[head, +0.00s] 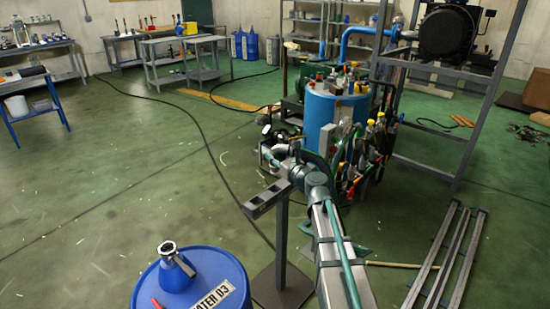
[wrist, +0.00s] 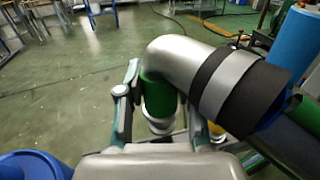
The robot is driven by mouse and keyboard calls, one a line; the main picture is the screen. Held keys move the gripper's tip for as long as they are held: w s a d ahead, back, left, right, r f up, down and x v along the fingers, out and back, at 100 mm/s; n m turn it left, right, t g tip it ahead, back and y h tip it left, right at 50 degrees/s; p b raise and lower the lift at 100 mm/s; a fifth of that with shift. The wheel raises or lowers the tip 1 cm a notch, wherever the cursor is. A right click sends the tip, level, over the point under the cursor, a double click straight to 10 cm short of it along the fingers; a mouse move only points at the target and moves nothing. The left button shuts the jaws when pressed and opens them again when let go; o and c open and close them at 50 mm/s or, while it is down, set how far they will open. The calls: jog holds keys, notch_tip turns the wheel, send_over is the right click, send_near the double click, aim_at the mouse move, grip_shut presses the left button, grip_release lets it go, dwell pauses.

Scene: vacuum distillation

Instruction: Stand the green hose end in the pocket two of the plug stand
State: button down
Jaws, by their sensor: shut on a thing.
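In the wrist view my gripper (wrist: 161,108) is shut on the green hose end (wrist: 158,94), a green collar at the end of a silver elbow with dark bands (wrist: 215,82). A pale metal tip (wrist: 162,126) shows below the collar. In the head view my gripper (head: 276,152) is just beyond the plug stand (head: 265,200), a grey bar with pockets on a post. The hose end is too small to make out there. In the wrist view a little of a grey edge shows below the tip; I cannot tell whether the tip touches the stand.
A blue drum (head: 190,285) with a spout stands at the front left. A cluttered blue tank (head: 335,115) with bottles and hoses stands beyond my gripper. Metal rails (head: 445,262) lie on the floor at the right. The floor left of the stand is mostly clear, with a dark cable across it.

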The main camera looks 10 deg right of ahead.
aim_at(275, 169)
jog(key=shift+w, duration=0.15)
jog(key=shift+f+b, duration=2.1)
jog(key=shift+f, duration=0.8)
jog(key=shift+f+b, duration=1.4)
jog(key=shift+f, duration=0.9)
dwell(0.4)
jog(key=c, duration=0.7)
grip_release()
jog(key=shift+r, duration=0.1)
jog(key=v, duration=1.2)
